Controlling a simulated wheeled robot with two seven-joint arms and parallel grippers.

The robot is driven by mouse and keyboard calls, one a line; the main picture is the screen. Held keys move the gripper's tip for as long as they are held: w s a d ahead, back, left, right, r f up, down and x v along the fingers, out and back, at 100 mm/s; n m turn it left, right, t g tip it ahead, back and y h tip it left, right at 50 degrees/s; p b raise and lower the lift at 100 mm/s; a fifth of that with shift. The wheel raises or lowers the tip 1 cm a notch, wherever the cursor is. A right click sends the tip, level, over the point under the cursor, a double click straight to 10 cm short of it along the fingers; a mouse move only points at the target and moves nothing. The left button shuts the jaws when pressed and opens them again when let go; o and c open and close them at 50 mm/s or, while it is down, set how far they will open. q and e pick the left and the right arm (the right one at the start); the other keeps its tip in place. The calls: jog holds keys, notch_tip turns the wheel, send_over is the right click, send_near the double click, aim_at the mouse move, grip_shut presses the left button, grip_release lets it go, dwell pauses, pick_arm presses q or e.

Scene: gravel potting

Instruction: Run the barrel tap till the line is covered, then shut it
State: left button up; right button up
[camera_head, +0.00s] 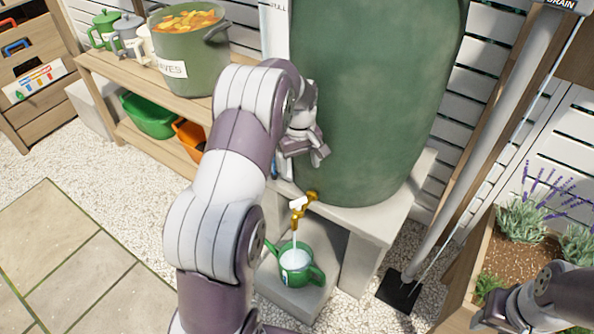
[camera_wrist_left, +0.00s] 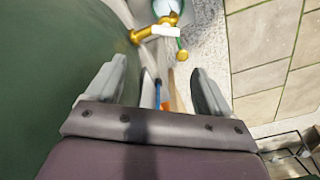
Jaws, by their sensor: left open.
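The green barrel (camera_head: 375,90) stands on a pale bench. Its brass tap (camera_head: 312,196) has a white handle (camera_head: 299,203), and a pale stream of water runs from the spout into a green watering can (camera_head: 315,277) below. Pale water shows inside the can; I cannot make out a line in it. My left gripper (camera_head: 312,148) is open and empty beside the barrel, above the tap. In the left wrist view the tap (camera_wrist_left: 147,35) lies beyond the open left fingers (camera_wrist_left: 156,88), not between them. My right gripper (camera_head: 497,310) is partly visible at the lower right; its fingers are unclear.
A wooden shelf (camera_head: 118,82) at left holds a pot of leaves (camera_head: 187,65) and small cans, with a green tub (camera_head: 150,115) below. A grey downpipe (camera_head: 490,140) and a planter (camera_head: 475,262) stand at right. The can rests on a low block (camera_head: 285,297). Gravel and paving are clear at left.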

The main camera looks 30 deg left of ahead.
aim_at(298, 200)
pick_arm(q)
jog(key=shift+n, duration=0.3)
jog(key=f+b, duration=0.1)
jog(key=f, duration=0.3)
jog(key=f+b, duration=0.1)
jog(key=f, duration=0.3)
jog(key=s+f+b, duration=0.1)
jog(key=f, duration=0.3)
jog(key=shift+d+f, duration=0.2)
jog(key=shift+f, duration=0.15)
pick_arm(e)
jog(key=f, duration=0.2)
jog(key=shift+s+d+f, duration=0.1)
jog(key=shift+s+f, duration=0.2)
jog(key=shift+f, duration=0.1)
pick_arm(q)
jog(key=shift+s, duration=0.1)
jog(key=shift+r, duration=0.1)
jog(key=c, duration=1)
